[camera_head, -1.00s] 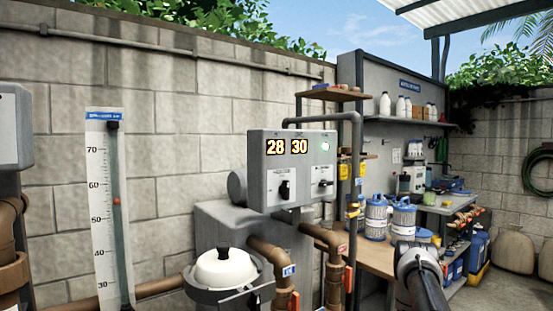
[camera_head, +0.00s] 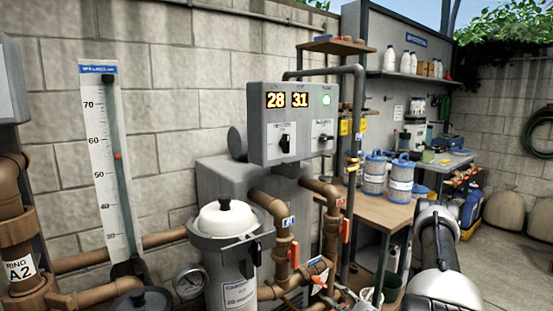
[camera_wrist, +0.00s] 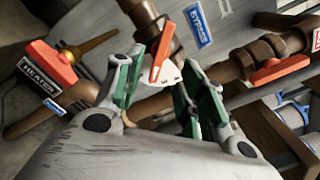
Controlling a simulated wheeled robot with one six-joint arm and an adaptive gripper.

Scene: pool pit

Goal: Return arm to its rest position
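My gripper (camera_wrist: 163,92) shows in the wrist view with its two green-padded fingers apart. I see nothing held between them. An orange valve handle (camera_wrist: 161,60) and brown pipes show beyond the fingers; whether a fingertip touches the handle I cannot tell. Part of my arm (camera_head: 436,250) stands at the lower right of the head view, in front of the wooden bench. The gripper itself is not clearly visible in the head view.
A grey control box (camera_head: 292,122) reads 28 and 31 with a green light. Below are brown pipes, orange handles and a white-lidded strainer (camera_head: 225,219). The wrist view shows a HEATER label (camera_wrist: 39,76) and a BYPASS label (camera_wrist: 198,26). Filter cartridges (camera_head: 374,174) stand on the bench (camera_head: 375,212).

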